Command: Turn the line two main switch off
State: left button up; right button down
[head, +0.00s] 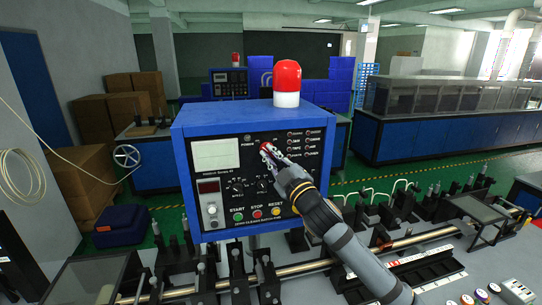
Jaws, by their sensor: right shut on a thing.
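A blue control box (180,150) with a dark front panel stands in the middle of the head view, with a red-topped beacon (287,78) on it. My right gripper (269,152) reaches in from the lower right and is shut at a red switch knob (265,146) on the panel. The fingers cover most of the knob, so its angle cannot be told. Green START (238,217), red STOP (257,214) and yellow RESET (276,211) buttons sit along the panel's bottom. My left gripper is not in view.
A second control box (229,83) with a red beacon (236,59) stands farther back. Below the near box runs a bench with a copper-coloured rod (400,243) and several black fixtures. A handwheel (127,156) and cardboard boxes (88,165) are at left.

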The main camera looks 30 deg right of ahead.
jog(key=c, duration=1.4)
grip_release()
jog(key=shift+w+d, duration=0.1)
jog(key=shift+w, duration=0.05)
